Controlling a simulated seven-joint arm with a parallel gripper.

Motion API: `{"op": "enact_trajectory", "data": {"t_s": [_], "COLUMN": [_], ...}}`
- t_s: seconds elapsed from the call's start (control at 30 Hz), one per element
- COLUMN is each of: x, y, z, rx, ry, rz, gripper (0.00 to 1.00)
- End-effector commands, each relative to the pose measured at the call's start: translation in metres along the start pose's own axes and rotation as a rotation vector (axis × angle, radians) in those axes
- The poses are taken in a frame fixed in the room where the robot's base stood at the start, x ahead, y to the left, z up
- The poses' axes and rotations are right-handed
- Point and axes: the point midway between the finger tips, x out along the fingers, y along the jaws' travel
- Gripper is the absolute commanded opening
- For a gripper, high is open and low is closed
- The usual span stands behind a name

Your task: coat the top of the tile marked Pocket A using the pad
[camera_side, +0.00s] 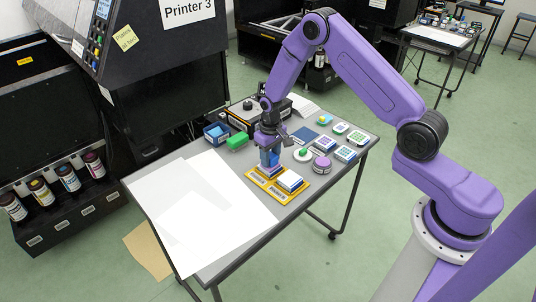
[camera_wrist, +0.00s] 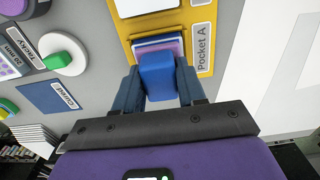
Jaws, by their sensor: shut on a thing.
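My gripper (camera_side: 269,160) is shut on the blue block of the pad (camera_wrist: 158,75), with one finger on each side of it. The wrist view also shows my gripper (camera_wrist: 158,95). The pad is over the Pocket A part of the yellow tray (camera_wrist: 152,24), beside the printed label "Pocket A" (camera_wrist: 201,48). Purple, white and dark blue edges (camera_wrist: 158,44) show at the block's far side; I cannot tell which belong to the pad and which to the tile. The tile's top is mostly hidden. A white-topped tile (camera_side: 290,179) sits in the tray's other pocket.
White sheets (camera_side: 190,215) cover the table's left part. Right of the tray stand a purple round pot (camera_side: 321,164), a white disc with a green knob (camera_side: 303,154) and several dotted tiles (camera_side: 345,154). A blue bin (camera_side: 216,132) and green block (camera_side: 237,142) are behind.

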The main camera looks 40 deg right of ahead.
Motion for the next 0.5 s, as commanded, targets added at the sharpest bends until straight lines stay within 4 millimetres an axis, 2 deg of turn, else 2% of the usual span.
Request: {"op": "enact_trajectory", "data": {"t_s": [0.3,0.5], "x": [0.001,0.002], "y": [0.0,0.0], "z": [0.025,0.03], "rx": [0.0,0.0], "ry": [-0.003,-0.002], "rz": [0.0,0.0], "gripper": [0.12,0.12]}}
